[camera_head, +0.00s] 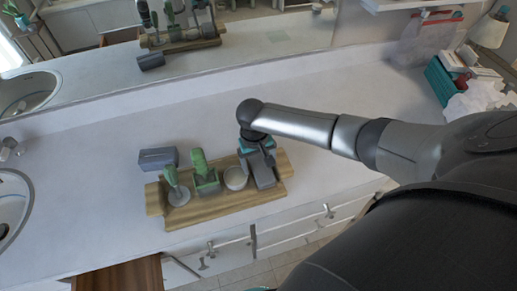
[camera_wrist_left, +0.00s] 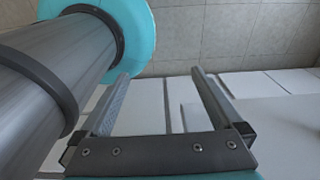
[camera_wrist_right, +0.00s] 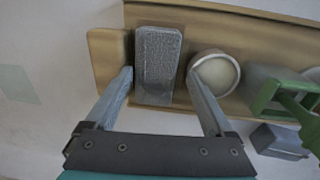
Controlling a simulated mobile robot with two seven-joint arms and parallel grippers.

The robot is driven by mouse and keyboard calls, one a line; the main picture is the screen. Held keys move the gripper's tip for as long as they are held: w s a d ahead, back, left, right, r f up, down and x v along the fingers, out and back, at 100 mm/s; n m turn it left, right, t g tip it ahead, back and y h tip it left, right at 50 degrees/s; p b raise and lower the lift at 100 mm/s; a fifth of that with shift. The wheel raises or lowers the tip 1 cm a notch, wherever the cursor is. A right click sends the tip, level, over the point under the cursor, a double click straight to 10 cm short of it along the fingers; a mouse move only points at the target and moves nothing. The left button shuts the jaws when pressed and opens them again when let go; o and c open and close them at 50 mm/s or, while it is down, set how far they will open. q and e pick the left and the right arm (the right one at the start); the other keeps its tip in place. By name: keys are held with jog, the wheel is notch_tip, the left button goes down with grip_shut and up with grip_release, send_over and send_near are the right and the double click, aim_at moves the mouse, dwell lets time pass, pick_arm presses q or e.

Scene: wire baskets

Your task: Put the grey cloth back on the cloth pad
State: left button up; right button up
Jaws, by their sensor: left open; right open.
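A grainy grey slab (camera_wrist_right: 158,60) lies on the wooden board in the right wrist view; it also shows at the board's right end in the head view (camera_head: 263,172). A second grey block (camera_head: 157,158) lies on the counter behind the board's left part. I cannot tell for sure which is the cloth and which the pad. My right gripper (camera_wrist_right: 160,73) is open above the grainy slab, with a finger on each side of it in the picture. My left gripper (camera_wrist_left: 160,72) is open and empty, away from the board.
The wooden board (camera_head: 222,207) also carries a white round bowl (camera_head: 236,178), a green holder (camera_head: 205,178) and a green-handled brush (camera_head: 175,185). A sink (camera_head: 12,200) is at the left. A teal basket (camera_head: 440,82) stands at the right.

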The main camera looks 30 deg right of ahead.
jog(key=shift+s+d, duration=0.15)
jog(key=shift+d, duration=0.25)
jog(key=shift+r+p, duration=0.45)
jog(key=shift+p, duration=0.2)
jog(key=shift+a+r+p, duration=0.2)
jog(key=shift+r+p, duration=0.4)
jog(key=shift+p, duration=0.1)
jog(key=shift+a+r+p, duration=0.15)
jog(key=shift+r+p, duration=0.45)
jog(key=shift+p, duration=0.05)
jog(key=r+p, duration=0.4)
jog(key=p, duration=0.1)
jog(key=shift+a+r, duration=0.2)
jog(key=shift+r, duration=0.1)
notch_tip(320, 180, up, 15)
jog(key=a+p, duration=0.1)
jog(key=shift+w+a, duration=0.15)
jog(key=shift+w, duration=0.1)
